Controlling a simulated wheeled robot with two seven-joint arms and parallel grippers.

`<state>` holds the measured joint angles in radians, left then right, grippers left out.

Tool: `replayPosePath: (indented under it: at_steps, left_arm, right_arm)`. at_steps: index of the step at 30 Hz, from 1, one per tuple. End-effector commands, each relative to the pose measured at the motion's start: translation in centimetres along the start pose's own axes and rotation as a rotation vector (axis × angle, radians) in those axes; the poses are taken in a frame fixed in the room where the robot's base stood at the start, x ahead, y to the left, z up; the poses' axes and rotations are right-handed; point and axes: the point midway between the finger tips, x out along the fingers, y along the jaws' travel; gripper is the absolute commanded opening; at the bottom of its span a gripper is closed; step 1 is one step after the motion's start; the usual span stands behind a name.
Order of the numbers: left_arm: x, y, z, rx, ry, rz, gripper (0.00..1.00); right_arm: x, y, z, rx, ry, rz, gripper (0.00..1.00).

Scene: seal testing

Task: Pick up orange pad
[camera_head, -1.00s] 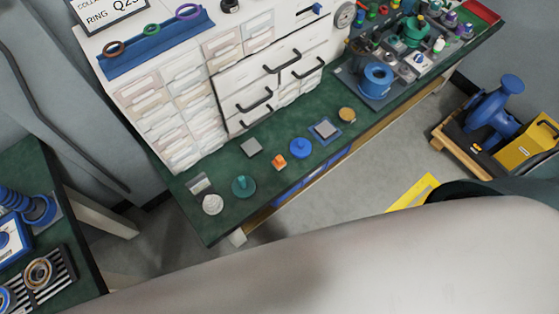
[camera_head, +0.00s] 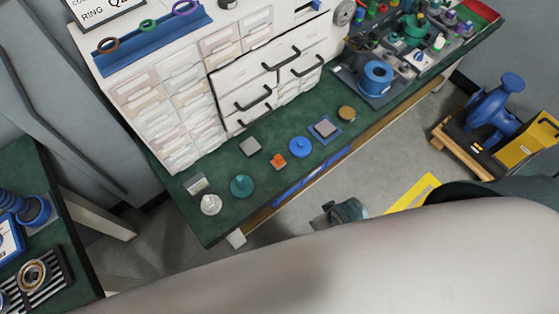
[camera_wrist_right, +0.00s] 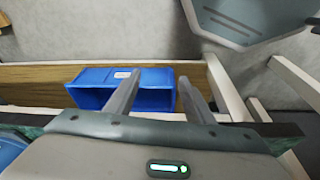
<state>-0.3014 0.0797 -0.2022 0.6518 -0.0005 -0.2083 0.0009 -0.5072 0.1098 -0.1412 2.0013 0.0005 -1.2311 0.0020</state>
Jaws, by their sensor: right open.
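The orange pad (camera_head: 278,161) is a small block lying on the green bench top (camera_head: 222,217), near its front edge. The pad is not visible in the right wrist view. My left gripper is not in view.
A teal disc (camera_head: 242,186) and a white round piece (camera_head: 210,204) lie left of the pad. A drawer cabinet (camera_head: 190,100) stands behind. A blue bin (camera_wrist_right: 150,98) sits under the bench. A blue pump (camera_head: 495,100) stands on the floor right.

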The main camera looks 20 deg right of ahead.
Motion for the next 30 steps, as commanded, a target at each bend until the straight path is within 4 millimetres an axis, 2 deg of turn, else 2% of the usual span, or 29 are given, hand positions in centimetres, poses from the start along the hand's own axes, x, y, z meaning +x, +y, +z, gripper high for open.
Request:
replayPosePath:
  at_steps: [3,11,15,21,30]
  left_arm:
    - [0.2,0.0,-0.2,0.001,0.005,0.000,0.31]
    - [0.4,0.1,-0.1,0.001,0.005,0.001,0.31]
    - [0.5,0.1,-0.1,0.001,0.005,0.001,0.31]
    - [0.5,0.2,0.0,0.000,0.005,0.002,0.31]
    - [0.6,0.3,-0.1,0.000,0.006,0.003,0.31]
  right_arm:
    - [-3.1,0.1,-1.1,0.008,0.017,-0.001,0.48]
    - [-8.6,-0.6,-3.6,0.055,0.047,-0.026,0.48]
    - [-11.1,-2.0,-5.9,0.124,0.064,-0.072,0.48]
    - [-12.2,-4.1,-8.8,0.230,0.058,-0.139,0.48]
    - [-12.6,-7.2,-13.8,0.420,0.003,-0.226,0.48]
